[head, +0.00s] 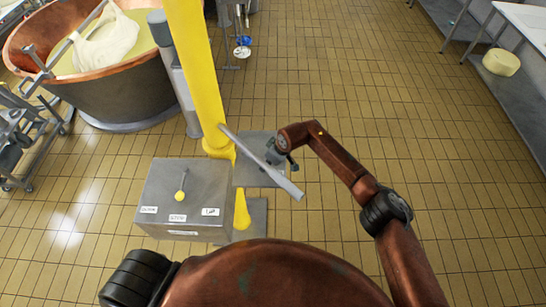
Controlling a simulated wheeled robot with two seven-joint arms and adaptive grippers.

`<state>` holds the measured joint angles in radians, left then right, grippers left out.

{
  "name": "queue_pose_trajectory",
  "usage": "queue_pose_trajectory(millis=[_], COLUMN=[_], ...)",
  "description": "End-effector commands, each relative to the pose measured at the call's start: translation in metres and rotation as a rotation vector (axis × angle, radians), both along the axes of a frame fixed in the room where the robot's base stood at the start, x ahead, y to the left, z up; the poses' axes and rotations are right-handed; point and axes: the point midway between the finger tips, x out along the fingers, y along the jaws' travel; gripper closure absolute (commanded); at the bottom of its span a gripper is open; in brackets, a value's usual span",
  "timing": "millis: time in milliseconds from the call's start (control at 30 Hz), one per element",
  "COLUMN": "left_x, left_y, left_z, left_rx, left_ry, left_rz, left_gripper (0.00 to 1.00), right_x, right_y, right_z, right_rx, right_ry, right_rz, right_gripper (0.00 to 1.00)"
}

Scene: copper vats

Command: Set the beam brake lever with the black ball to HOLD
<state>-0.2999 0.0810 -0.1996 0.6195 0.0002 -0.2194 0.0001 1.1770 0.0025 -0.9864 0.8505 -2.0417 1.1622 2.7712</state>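A grey control box (185,195) stands at the foot of the yellow column (200,70). A long grey bar (250,148) slopes from the column down to the right and ends in a thicker grey sleeve (288,186). I can make out no black ball and no HOLD label. My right gripper (273,157) points down close by the bar, partly hidden by its wrist; whether it touches the bar or is open is unclear. My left gripper is out of view.
A copper vat (125,90) with a white bundle stands at the upper left, beside a metal trolley (30,135). Grey plates (258,170) lie on the floor by the column. A steel shelf (515,95) runs along the right. The tiled floor between is clear.

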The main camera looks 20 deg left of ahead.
Motion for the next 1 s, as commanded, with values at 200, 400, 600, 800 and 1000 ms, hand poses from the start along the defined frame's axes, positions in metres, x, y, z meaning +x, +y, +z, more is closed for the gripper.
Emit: queue_pose_trajectory(millis=[200,400,600,800,1000], left_x=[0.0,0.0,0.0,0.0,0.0], left_y=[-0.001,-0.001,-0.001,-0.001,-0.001], left_z=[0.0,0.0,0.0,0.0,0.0], left_rx=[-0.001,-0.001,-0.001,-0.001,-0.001], left_ry=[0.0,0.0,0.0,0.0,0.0], left_rz=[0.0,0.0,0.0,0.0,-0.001], left_gripper=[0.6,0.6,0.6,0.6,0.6], right_x=[-0.005,-0.008,-0.01,-0.01,-0.01], right_y=[-0.018,-0.028,-0.031,-0.031,-0.031], right_z=[0.045,0.071,0.079,0.079,0.079], right_rx=[-0.001,-0.001,-0.003,-0.002,-0.002], right_ry=[-0.003,-0.001,0.001,0.002,0.002], right_rz=[0.002,0.0,-0.001,-0.001,-0.001], right_gripper=[0.6,0.6,0.6,0.6,0.6])
